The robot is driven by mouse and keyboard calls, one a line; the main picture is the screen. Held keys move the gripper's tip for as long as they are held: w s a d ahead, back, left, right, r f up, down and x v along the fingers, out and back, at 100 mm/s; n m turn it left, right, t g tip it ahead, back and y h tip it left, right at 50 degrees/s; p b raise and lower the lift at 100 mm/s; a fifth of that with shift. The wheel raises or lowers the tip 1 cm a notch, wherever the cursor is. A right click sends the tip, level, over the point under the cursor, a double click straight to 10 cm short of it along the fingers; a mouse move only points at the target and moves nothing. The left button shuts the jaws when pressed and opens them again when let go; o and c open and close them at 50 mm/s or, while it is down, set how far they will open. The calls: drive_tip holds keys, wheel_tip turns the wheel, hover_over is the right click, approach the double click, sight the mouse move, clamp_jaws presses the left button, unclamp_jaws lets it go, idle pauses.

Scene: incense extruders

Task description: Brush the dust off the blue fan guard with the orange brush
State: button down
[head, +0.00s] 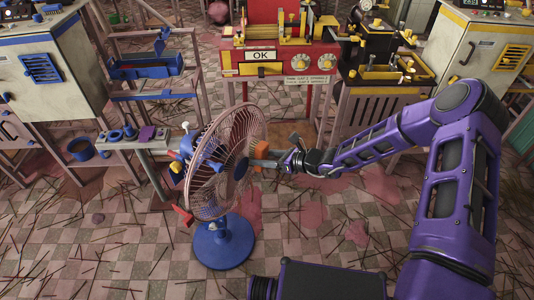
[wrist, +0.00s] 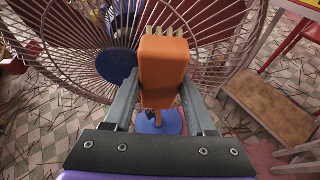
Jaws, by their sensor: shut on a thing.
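The fan stands on the tiled floor on a round blue base (head: 223,245). Its round wire guard (head: 215,150) looks dull pinkish brown rather than blue, with a blue hub at its middle; it fills the top of the wrist view (wrist: 70,35). My gripper (head: 256,163) is at the right side of the guard, shut on the orange brush (wrist: 163,68). The brush (head: 241,168) lies between both fingers, its pale bristles pointing at the guard wires. I cannot tell whether the bristles touch the wires.
Left of the fan is a narrow bench (head: 135,142) with small blue parts. A red machine (head: 262,25) with an OK sign stands behind, and a black and yellow machine (head: 385,60) to its right. Thin sticks and pink stains cover the floor.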

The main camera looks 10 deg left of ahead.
drive_tip(key=shift+s+a+r, duration=0.1)
drive_tip(key=shift+s+a, duration=0.45)
drive_tip(key=shift+s, duration=0.75)
drive_tip(key=shift+s+a+r, duration=0.1)
drive_tip(key=shift+s+a, duration=0.4)
drive_tip(key=shift+s, duration=0.75)
drive_tip(key=shift+s+a, duration=0.55)
drive_tip(key=shift+s, duration=0.75)
drive_tip(key=s+d+p, duration=0.1)
drive_tip(key=s+d, duration=0.1)
drive_tip(key=d, duration=0.4)
drive_tip(key=shift+f+p, duration=0.15)
drive_tip(key=shift+p, duration=0.15)
drive_tip(key=shift+s+d, duration=0.25)
drive_tip(key=shift+d, duration=0.5)
drive_tip(key=shift+s+d, duration=0.25)
drive_tip(key=shift+d, duration=0.45)
drive_tip(key=shift+p, duration=0.3)
drive_tip(key=s+d, duration=0.2)
drive_tip(key=d, duration=0.5)
drive_tip(key=s+d+p, duration=0.1)
drive_tip(key=s+d, duration=0.2)
drive_tip(key=d, duration=0.5)
drive_tip(key=shift+s+p, duration=0.25)
drive_tip(key=shift+p, duration=0.05)
